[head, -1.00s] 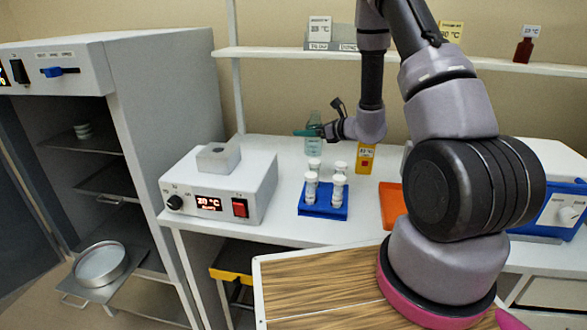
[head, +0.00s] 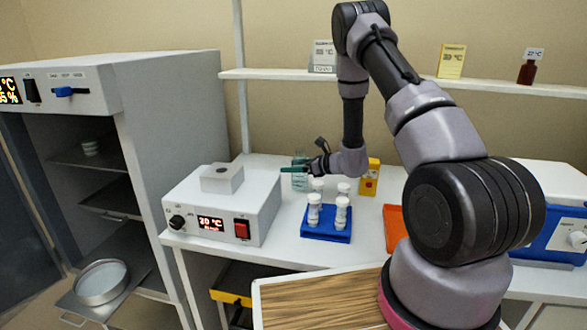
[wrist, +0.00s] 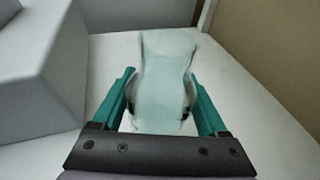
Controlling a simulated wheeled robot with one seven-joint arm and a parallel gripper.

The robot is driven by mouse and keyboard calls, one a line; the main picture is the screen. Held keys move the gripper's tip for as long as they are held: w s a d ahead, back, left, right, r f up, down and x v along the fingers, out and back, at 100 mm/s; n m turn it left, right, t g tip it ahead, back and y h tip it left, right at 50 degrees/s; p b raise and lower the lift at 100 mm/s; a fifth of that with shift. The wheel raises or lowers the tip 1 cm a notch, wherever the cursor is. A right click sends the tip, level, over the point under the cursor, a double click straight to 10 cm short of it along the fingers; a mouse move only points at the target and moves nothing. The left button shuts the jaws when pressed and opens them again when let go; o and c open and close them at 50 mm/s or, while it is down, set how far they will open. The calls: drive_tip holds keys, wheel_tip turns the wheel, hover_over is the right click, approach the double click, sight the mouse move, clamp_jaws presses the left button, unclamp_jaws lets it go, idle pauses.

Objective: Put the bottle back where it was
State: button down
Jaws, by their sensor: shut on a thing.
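The bottle (head: 300,178) is pale blue-green and see-through. It is near the back of the white bench, just right of the heater box. My gripper (head: 296,169) reaches it from the right, and its teal fingers are shut on it. In the wrist view the bottle (wrist: 163,85) stands between the two teal fingers of my gripper (wrist: 163,105). I cannot tell whether its base touches the bench. Part of it is hidden behind the fingers.
A heater box (head: 225,210) with a block on top stands left of the bottle. A blue rack (head: 326,229) with several white-capped vials is in front. A yellow box (head: 370,178) stands to the right. A shelf (head: 400,82) runs above, with an open cabinet (head: 175,110) at left.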

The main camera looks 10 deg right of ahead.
drive_tip(key=shift+f, duration=0.25)
